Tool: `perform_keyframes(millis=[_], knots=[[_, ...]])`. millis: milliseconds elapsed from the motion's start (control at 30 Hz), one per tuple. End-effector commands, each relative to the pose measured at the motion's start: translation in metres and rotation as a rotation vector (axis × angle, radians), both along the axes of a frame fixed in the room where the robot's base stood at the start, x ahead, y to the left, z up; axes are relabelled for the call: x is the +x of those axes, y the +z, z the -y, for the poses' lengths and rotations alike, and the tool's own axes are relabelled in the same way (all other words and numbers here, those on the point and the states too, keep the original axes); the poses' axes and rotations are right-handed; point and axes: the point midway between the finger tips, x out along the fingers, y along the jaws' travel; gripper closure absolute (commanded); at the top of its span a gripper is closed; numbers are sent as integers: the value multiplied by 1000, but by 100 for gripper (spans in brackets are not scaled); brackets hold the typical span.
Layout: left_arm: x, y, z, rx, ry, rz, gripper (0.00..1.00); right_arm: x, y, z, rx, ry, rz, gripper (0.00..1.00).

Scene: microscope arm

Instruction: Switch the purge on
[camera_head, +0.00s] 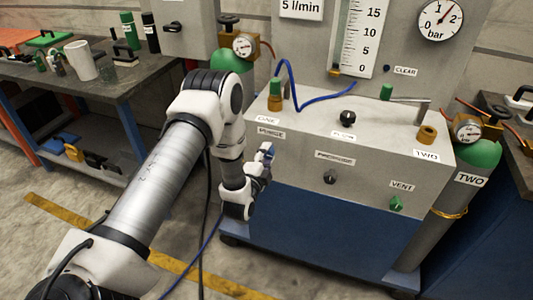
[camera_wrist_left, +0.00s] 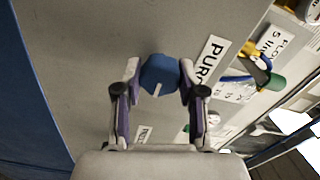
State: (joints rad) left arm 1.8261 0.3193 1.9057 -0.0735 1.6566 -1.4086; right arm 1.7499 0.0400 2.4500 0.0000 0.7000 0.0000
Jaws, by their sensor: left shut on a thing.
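The blue purge knob (camera_wrist_left: 158,72) sits on the grey cabinet front beside the PURGE label (camera_wrist_left: 211,60). A white line on its face shows in the left wrist view, slanting a little. In the head view the PURGE label (camera_head: 271,133) is at the panel's upper left. My left gripper (camera_head: 267,153) is at the panel below that label and largely hides the knob there. In the left wrist view its two fingers (camera_wrist_left: 159,80) are closed around the knob, one on each side. My right gripper is in neither view.
The grey cabinet (camera_head: 310,185) also carries a black pressure knob (camera_head: 330,177) and a green VENT knob (camera_head: 396,203). A blue hose (camera_head: 290,85) loops over its top. Gas cylinder TWO (camera_head: 470,170) stands at the right, a cluttered workbench (camera_head: 110,85) at the left.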

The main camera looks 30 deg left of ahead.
Motion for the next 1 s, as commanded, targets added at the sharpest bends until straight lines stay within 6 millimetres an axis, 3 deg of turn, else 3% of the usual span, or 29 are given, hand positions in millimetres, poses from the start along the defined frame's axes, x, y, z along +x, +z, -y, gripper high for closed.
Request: perform_keyframes(millis=[300,333,400,767,1000], knots=[[0,-1,0,3,0,-2,95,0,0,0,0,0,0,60],[0,-1,0,3,0,-2,57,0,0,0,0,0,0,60],[0,-1,0,3,0,-2,35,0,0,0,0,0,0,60],[-4,-1,1,1,0,-2,35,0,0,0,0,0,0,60],[-47,-2,12,1,-1,-6,35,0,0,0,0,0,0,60]])
